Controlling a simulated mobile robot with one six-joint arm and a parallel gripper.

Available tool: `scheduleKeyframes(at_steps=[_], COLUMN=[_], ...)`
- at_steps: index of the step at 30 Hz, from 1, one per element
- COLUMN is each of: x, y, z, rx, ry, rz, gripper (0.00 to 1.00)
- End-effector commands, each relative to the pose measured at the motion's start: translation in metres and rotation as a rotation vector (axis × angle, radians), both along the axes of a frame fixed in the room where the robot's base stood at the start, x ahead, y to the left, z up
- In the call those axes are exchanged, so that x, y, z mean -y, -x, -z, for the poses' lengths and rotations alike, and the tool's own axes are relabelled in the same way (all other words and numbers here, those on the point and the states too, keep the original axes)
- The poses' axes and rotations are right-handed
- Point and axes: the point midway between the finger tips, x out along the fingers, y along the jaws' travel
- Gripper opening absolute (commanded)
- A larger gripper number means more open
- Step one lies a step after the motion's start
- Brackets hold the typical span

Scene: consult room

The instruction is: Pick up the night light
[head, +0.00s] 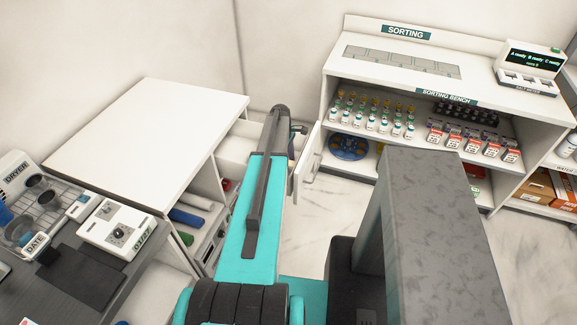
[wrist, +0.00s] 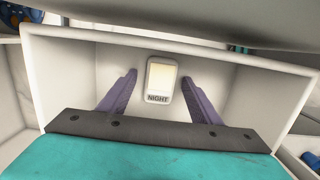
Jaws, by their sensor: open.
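The night light (wrist: 159,80) is a small white rounded block with a pale yellow panel and the word NIGHT on it. In the wrist view it is inside an open white drawer (wrist: 60,48), near its far wall. My gripper (wrist: 161,82) is open, with one purple finger on each side of the night light and a gap on both sides. Nothing is held. In the head view my arm reaches to the open drawer (head: 250,128), and the arm hides the gripper and the night light.
The drawer's walls stand close around my gripper. A white cabinet top (head: 145,120) is to the left, clear. The sorting bench (head: 400,70) with vials and boxes stands to the right. A dryer rack (head: 40,200) and a dial box (head: 118,228) are at lower left.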

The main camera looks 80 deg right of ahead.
Motion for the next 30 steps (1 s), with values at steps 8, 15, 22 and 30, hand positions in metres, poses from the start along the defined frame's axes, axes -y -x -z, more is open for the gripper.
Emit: scheduleKeyframes(at_steps=[8,15,22,30], x=[0.0,0.0,0.0,0.0001], y=[0.0,-0.0001,-0.0001,-0.0001], z=[-0.0002,-0.0003,-0.0004,-0.0049], rx=[0.0,0.0,0.0,0.0], ry=[0.0,0.0,0.0,0.001], rz=[0.0,0.0,0.0,0.0], gripper=[0.58,0.21,0.13,0.13])
